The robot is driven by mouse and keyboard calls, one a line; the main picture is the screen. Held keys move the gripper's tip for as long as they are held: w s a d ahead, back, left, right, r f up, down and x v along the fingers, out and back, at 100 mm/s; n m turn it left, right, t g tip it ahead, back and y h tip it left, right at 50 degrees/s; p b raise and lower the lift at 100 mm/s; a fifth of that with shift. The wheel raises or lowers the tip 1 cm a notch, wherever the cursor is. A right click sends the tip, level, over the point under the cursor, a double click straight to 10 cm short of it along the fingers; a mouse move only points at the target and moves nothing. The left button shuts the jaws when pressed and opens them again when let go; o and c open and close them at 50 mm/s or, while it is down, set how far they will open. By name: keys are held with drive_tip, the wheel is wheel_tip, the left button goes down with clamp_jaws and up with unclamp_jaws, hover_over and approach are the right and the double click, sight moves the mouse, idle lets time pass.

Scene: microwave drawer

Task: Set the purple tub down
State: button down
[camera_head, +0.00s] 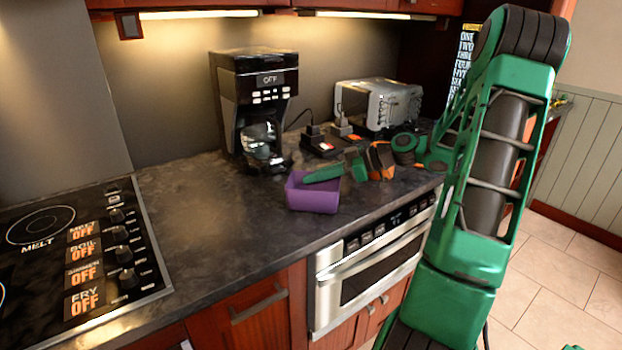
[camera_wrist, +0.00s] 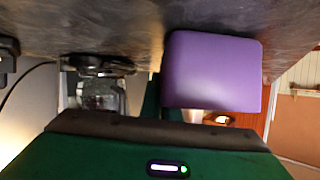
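The purple tub (camera_head: 313,196) is upright at the front part of the dark counter, above the oven's left end. My gripper (camera_head: 335,173) reaches in from the right. One green finger lies over the tub's opening and another green part is just beyond its right side. In the wrist view, which is upside down, the tub (camera_wrist: 212,70) shows large with its base toward the counter. A green finger shows beside it on the left; the other finger is hidden. I cannot tell whether the fingers press on the tub, or whether its base touches the counter.
A coffee maker (camera_head: 256,105) stands behind the tub, and a toaster (camera_head: 378,104) stands at the back right. A cooktop (camera_head: 75,245) fills the left. The counter (camera_head: 215,215) between cooktop and tub is clear. The counter's front edge is close to the tub.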

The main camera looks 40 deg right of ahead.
drive_tip(key=c, duration=2.5)
unclamp_jaws()
drive_tip(key=shift+f, duration=0.1)
drive_tip(key=o, duration=0.5)
drive_tip(key=shift+s+d+r, duration=0.15)
drive_tip(key=shift+d+r, duration=0.05)
drive_tip(key=shift+r, duration=0.05)
drive_tip(key=v, duration=1.1)
drive_tip(key=shift+s+d, duration=0.15)
